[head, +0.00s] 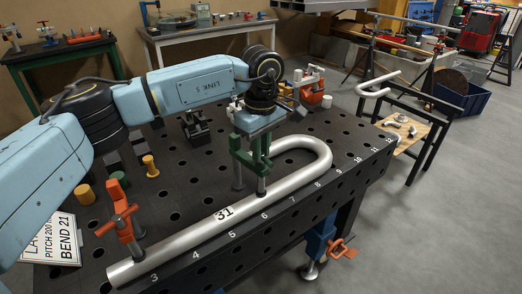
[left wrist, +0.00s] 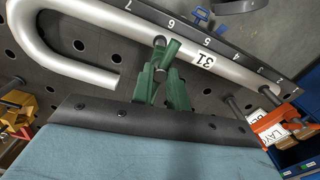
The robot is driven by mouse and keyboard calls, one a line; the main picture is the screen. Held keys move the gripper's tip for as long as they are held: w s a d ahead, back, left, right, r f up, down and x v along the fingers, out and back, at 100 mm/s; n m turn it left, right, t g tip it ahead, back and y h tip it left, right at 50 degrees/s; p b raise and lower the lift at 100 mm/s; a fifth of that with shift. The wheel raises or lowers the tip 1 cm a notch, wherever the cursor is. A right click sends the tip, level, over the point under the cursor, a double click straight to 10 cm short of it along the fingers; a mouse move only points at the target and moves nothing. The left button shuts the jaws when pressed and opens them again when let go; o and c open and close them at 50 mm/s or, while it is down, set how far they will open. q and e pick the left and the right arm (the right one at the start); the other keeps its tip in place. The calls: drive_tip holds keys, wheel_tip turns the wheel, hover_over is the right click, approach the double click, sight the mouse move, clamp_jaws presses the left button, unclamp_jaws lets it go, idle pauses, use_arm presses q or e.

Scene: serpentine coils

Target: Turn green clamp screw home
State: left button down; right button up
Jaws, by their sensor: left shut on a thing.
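The green clamp (head: 249,157) stands on the perforated black table, its dark screw tip down on the silver pipe. The pipe (head: 185,236), marked 31, runs along the table's front edge and bends back in a U at the right. My left gripper (head: 258,133) is above the green clamp, shut on its screw; the handle is mostly hidden by the wrist and jaws. In the left wrist view the green clamp (left wrist: 167,53) lies straight ahead over the pipe (left wrist: 92,70). My right gripper is not in view.
An orange clamp (head: 122,224) stands by the pipe's near end. Yellow pegs (head: 150,166) and a white sign (head: 55,240) are at the left. A red and white fixture (head: 314,84) stands at the table's back.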

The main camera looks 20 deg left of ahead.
use_arm(q)
drive_tip(key=m, duration=0.5)
drive_tip(key=shift+m+b, duration=0.3)
drive_tip(key=shift+b, duration=0.1)
drive_tip(key=m, duration=0.4)
drive_tip(key=shift+m, duration=0.8)
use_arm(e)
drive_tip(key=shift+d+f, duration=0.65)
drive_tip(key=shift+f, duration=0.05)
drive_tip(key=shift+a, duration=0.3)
use_arm(q)
drive_tip(key=c, duration=1.4)
unclamp_jaws()
drive_tip(key=shift+o, duration=0.2)
